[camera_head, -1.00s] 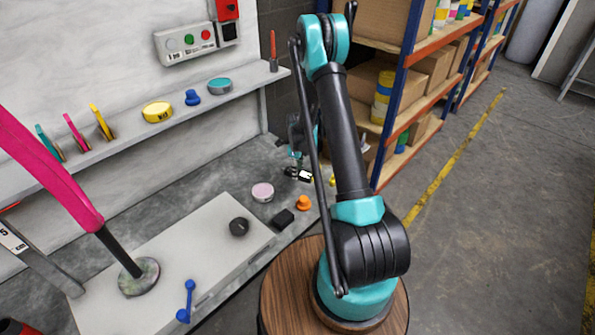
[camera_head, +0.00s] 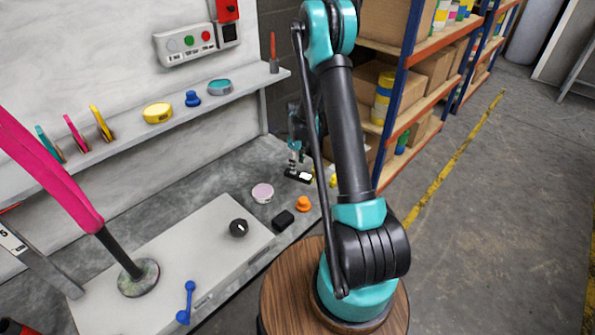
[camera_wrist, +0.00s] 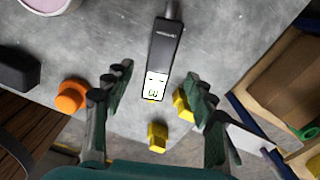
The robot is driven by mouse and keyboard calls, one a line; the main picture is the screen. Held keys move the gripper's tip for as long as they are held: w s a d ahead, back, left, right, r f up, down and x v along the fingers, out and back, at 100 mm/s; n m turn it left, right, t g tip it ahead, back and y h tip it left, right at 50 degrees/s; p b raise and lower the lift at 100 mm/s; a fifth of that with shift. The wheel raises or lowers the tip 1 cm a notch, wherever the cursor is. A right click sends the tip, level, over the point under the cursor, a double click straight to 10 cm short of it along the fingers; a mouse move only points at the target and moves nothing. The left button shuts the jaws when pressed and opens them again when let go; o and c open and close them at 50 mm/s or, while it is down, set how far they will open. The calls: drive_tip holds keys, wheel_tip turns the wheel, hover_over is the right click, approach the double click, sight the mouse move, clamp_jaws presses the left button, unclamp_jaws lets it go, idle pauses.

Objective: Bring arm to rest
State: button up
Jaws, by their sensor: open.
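My gripper (camera_wrist: 150,112) is open in the wrist view, its two dark green fingers apart. No object is held between them. Below and beyond the fingers, a black device with a white display (camera_wrist: 158,70) lies on the grey bench. In the head view my gripper (camera_head: 298,158) is small and partly hidden behind my arm, above the bench's far right end, with the black device (camera_head: 298,176) close under it. My arm rises from its round wooden stand and bends over at the teal elbow.
Small yellow pieces (camera_wrist: 157,136) and an orange knob (camera_wrist: 71,97) are near the fingers. A black block (camera_head: 284,217) and a pink disc (camera_head: 262,193) lie on the bench. Shelving with boxes (camera_head: 400,125) stands close right of the arm. Open floor (camera_head: 480,230) lies further right.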

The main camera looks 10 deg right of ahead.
drive_tip(key=s+r+n+t, duration=0.1)
drive_tip(key=s+r+n, duration=0.45)
drive_tip(key=r, duration=0.75)
drive_tip(key=s+d+r+n+t, duration=0.1)
drive_tip(key=s+r+n, duration=0.1)
drive_tip(key=s+n, duration=0.8)
drive_tip(key=s+d+r+n+t, duration=0.1)
drive_tip(key=s+r+n+t, duration=0.1)
drive_tip(key=s+n, duration=0.8)
drive_tip(key=shift+s+r, duration=0.6)
drive_tip(key=shift+s, duration=2.65)
drive_tip(key=shift+d, duration=0.1)
